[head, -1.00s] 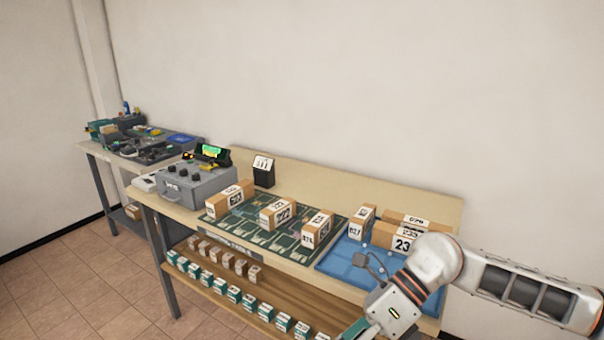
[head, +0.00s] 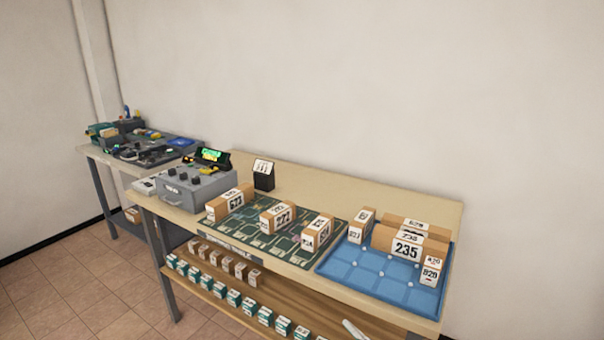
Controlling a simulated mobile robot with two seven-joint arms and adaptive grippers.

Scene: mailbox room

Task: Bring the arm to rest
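Neither gripper shows clearly in the head view now. A small pale piece (head: 354,330) at the bottom edge, in front of the lower shelf, may be part of my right arm or gripper, but I cannot tell. The blue tray (head: 375,282) is in full view on the right of the workbench, with several numbered boxes on it, among them the box marked 235 (head: 406,250). The green mat (head: 263,246) bears a row of three numbered cardboard boxes, with the middle box (head: 278,216) between the others.
The workbench (head: 330,188) stands against the wall. A grey control box (head: 197,187) and a black number display (head: 264,175) stand on it. The lower shelf (head: 318,312) holds several small boxes. A second table (head: 90,150) with equipment stands at the left. Tiled floor is free at lower left.

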